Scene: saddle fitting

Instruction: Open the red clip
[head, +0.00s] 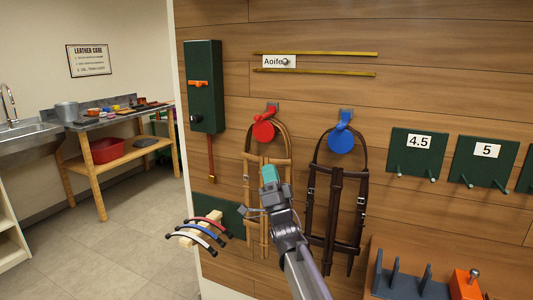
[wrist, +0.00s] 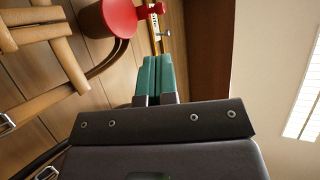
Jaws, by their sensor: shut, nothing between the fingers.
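A red fitting with a round disc (head: 263,131) is mounted on the wood wall, with a tan bridle (head: 248,180) hanging from it. It is the red part nearest my gripper; I cannot tell for sure that it is the clip, or whether it is open. In the wrist view the red disc (wrist: 119,17) is at the top, with a red stub to its right. My gripper (head: 269,173) is in front of the tan bridle, below the red disc. Its green fingertips (wrist: 157,76) are together and empty, apart from the red fitting.
A blue fitting (head: 341,141) holds a dark bridle (head: 333,210) to the right. A name card (head: 272,62) sits between brass rails above. A green box (head: 203,85) with an orange lever is at left. Curved bands (head: 203,230) on a rack stand left of my arm.

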